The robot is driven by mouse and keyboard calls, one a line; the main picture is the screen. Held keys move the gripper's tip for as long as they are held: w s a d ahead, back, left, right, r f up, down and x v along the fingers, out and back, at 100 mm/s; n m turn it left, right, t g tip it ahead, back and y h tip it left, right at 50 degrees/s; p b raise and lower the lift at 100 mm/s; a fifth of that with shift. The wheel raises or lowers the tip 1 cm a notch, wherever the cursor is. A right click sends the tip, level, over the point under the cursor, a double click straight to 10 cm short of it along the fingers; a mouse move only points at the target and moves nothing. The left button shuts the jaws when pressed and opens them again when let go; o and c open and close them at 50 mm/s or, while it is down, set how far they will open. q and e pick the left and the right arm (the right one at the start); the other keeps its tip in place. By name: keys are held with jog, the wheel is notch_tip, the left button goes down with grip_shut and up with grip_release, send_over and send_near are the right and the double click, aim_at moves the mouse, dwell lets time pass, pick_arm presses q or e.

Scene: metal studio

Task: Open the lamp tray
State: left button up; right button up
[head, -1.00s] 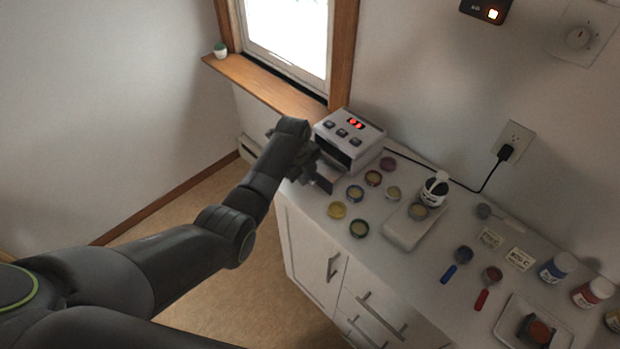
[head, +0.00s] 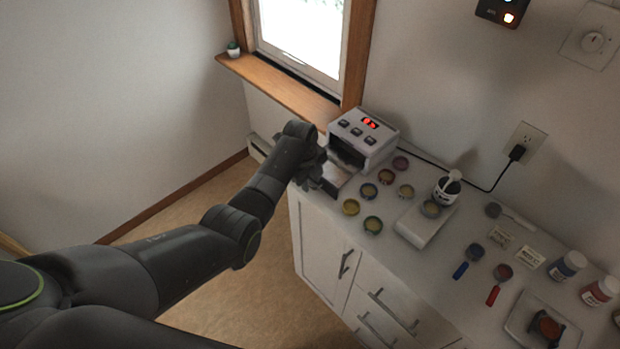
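The lamp (head: 362,133) is a white box with a red display and several dark buttons on top, at the back left end of the counter. Its dark front opening shows, and a pale tray (head: 340,176) sticks out of the front. My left gripper (head: 318,178) is at the tray's front end, at the counter's left edge. The fingers are dark and small, and the arm partly covers them, so their opening and any contact with the tray are unclear. My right gripper is out of view.
Several small round pots (head: 373,225) lie in front of the lamp. A blue spoon (head: 461,270), a red spoon (head: 493,294) and bottles (head: 566,265) are farther right. The window sill (head: 280,86) is behind.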

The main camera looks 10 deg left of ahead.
pick_arm(q)
notch_tip(320, 180, up, 17)
jog(key=s+a+b, duration=0.1)
jog(key=s, duration=0.1)
jog(key=shift+s+a, duration=0.3)
dwell(0.5)
jog(key=s+a+f+n+b, duration=0.1)
jog(key=s+a+f+n, duration=0.25)
jog(key=f, duration=0.85)
jog(key=s+a+f+n+b, duration=0.15)
jog(key=s+f+n, duration=0.35)
jog(key=f, duration=0.7)
jog(key=s+a+f+n, duration=0.4)
jog(key=f, duration=0.9)
jog(key=s+a+f+n+y+b, duration=0.1)
jog(key=s+a+f+n, duration=0.15)
jog(key=s+f, duration=0.65)
jog(key=s+a+f+n+b, duration=0.15)
jog(key=s+f+n, duration=0.35)
jog(key=s, duration=0.6)
jog(key=s+a+f+n, duration=0.1)
jog(key=s+f+n, duration=0.1)
jog(key=s, duration=0.8)
jog(key=s+a+f+n+y, duration=0.1)
jog(key=s+f+n, duration=0.2)
jog(key=s, duration=0.8)
notch_tip(320, 180, down, 2)
